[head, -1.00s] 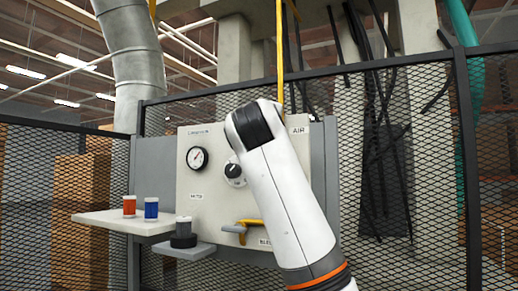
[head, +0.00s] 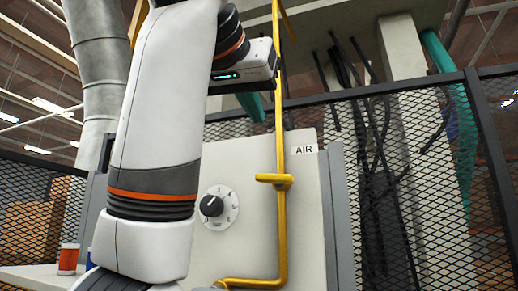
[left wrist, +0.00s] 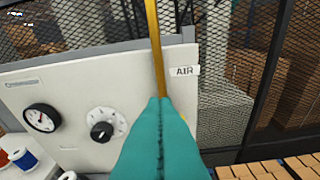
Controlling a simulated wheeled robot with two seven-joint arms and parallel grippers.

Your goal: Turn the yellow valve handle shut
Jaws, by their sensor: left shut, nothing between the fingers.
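The yellow valve handle (head: 274,180) sits on a vertical yellow pipe (head: 281,130) at the grey panel, under the AIR label. In the head view it shows as a short bar across the pipe, sticking out mostly to the left. My right gripper is out of view.
The panel (head: 250,230) carries a black knob (head: 212,206) and, in the left wrist view, a round gauge (left wrist: 41,118). Mesh fencing (head: 430,200) surrounds the panel. My left arm hides much of the panel's left side.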

